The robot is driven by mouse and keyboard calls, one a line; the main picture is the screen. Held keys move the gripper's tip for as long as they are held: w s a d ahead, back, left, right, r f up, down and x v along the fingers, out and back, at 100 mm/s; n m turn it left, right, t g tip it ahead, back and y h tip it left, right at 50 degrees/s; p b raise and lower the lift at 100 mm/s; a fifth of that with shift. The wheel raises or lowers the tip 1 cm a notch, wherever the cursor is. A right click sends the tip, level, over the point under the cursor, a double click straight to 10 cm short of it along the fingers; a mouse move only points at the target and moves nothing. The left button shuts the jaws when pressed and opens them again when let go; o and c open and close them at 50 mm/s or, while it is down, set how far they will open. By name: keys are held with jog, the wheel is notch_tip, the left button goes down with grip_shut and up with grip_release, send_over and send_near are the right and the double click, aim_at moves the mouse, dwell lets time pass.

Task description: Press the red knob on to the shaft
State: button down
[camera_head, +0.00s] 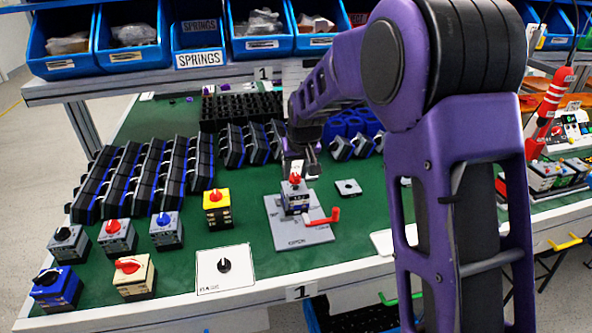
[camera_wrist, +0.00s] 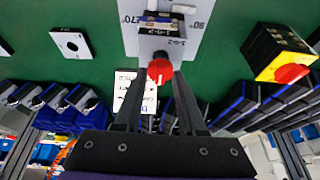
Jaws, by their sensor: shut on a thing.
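The red knob (camera_head: 295,179) sits at the tips of my gripper (camera_head: 297,166). In the wrist view the red knob (camera_wrist: 159,71) shows between the ends of the two fingers (camera_wrist: 158,82), which are shut on it. Just below it in the head view is the switch body (camera_head: 295,197), a grey and dark blue block held on a grey fixture plate (camera_head: 303,236). The switch body (camera_wrist: 161,28) also shows beyond the knob in the wrist view. The shaft is hidden, and I cannot tell whether the knob touches it.
A red-handled lever (camera_head: 325,217) sticks out right of the fixture. A yellow switch with a red knob (camera_head: 216,207) stands to the left, and a grey square plate (camera_head: 348,188) lies to the right. More switches, a white card (camera_head: 224,268) and dark racks fill the left side of the green table.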

jog(key=shift+f, duration=0.25)
dwell(0.4)
jog(key=shift+f+b, duration=0.5)
jog(key=shift+f, duration=0.25)
jog(key=shift+f, duration=0.15)
jog(key=shift+c, duration=2)
grip_release()
jog(key=shift+r, duration=0.2)
